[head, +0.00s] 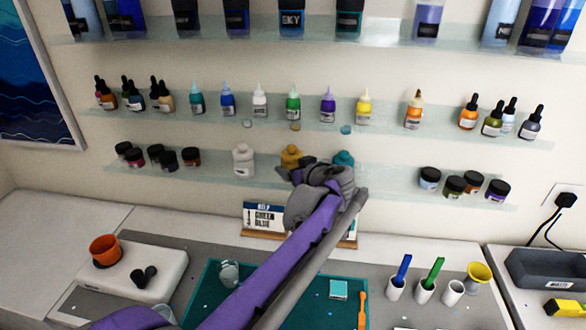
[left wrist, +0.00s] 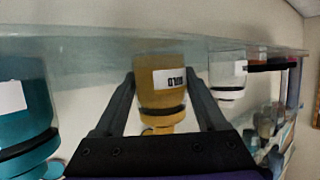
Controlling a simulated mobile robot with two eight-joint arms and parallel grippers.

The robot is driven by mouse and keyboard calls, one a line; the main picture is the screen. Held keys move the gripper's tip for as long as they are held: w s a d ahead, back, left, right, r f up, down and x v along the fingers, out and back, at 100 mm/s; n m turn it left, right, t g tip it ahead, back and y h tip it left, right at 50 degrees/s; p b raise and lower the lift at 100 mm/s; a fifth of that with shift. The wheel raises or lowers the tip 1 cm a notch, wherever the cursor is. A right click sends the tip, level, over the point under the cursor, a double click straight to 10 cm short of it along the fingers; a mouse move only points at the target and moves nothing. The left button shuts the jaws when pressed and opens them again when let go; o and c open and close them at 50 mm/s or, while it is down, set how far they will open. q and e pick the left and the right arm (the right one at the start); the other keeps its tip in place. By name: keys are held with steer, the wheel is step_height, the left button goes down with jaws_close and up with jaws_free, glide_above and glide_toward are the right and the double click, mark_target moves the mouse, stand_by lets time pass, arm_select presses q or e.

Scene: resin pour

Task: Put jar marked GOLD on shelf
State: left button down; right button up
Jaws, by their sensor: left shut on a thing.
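The gold jar (head: 291,155) is at the lower wall shelf (head: 215,170), between a white jar (head: 243,160) and a teal jar (head: 343,158). In the left wrist view, which looks upside down, the jar (left wrist: 162,88) carries a white label reading GOLD. My left gripper (head: 298,172) reaches up to the shelf, its fingers (left wrist: 162,95) on either side of the jar, shut on it. The jar's base appears at the glass shelf (left wrist: 95,45); I cannot tell whether it bears on it. My arm hides part of the shelf front. My right gripper is not in view.
Dropper bottles (head: 413,110) stand on the shelf above. Small dark-lidded pots (head: 453,186) stand at both shelf ends. A sign (head: 263,217) stands below, behind a teal mat (head: 205,290).

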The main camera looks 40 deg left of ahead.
arm_select(q)
steer(key=shift+s, duration=0.1)
steer(key=shift+f, duration=0.2)
jaws_free()
